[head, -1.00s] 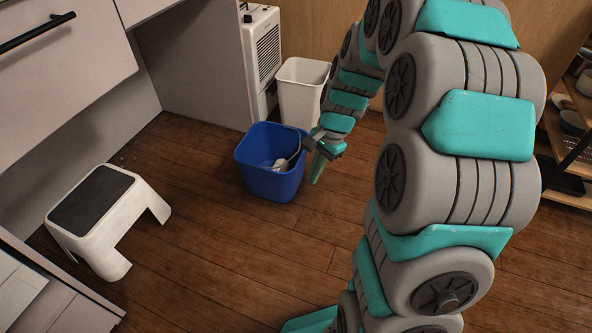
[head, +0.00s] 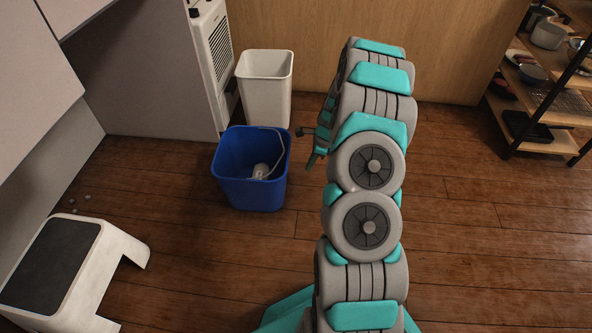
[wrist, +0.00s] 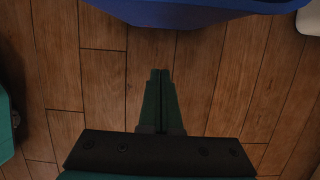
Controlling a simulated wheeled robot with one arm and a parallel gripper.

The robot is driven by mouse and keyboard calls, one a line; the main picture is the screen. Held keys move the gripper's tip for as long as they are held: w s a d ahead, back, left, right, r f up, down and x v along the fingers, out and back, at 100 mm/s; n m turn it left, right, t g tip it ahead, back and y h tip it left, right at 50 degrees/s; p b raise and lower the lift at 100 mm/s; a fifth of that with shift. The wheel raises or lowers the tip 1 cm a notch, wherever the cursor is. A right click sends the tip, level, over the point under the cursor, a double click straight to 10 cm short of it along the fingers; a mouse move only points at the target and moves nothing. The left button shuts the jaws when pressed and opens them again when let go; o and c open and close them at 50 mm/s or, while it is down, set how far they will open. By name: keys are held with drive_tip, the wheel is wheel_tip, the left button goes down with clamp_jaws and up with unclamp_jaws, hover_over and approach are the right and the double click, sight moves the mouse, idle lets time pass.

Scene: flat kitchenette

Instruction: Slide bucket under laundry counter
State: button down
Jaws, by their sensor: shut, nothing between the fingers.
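The blue bucket (head: 250,185) stands upright on the wooden floor in the head view, with a thin handle and a whitish object inside it. Its lower side also shows at the top of the wrist view (wrist: 190,8). In the wrist view my gripper's fingers (wrist: 160,80) are together and empty, pointing toward the bucket. The counter (head: 140,60) is at the upper left, with an open space under it beside a side panel.
A white bin (head: 265,85) stands behind the bucket, beside a white heater-like unit (head: 212,50). A white step stool with a dark top (head: 50,265) is at the lower left. A shelf rack (head: 545,100) holds dishes at the right. Floor between bucket and counter is mostly clear.

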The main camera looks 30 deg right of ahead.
drive_tip(key=b+x, duration=0.1)
drive_tip(key=x, duration=0.8)
drive_tip(key=shift+f+b, duration=0.3)
drive_tip(key=shift+b, duration=0.1)
drive_tip(key=shift+w+a+r, duration=0.1)
drive_tip(key=shift+w+a, duration=0.2)
drive_tip(key=shift+a, duration=0.25)
drive_tip(key=shift+w+a+r, duration=0.1)
drive_tip(key=shift+w+a, duration=0.25)
drive_tip(key=shift+a, duration=0.15)
drive_tip(key=shift+w+a+b, duration=0.3)
drive_tip(key=shift+w+a, duration=0.1)
drive_tip(key=shift+a, duration=0.25)
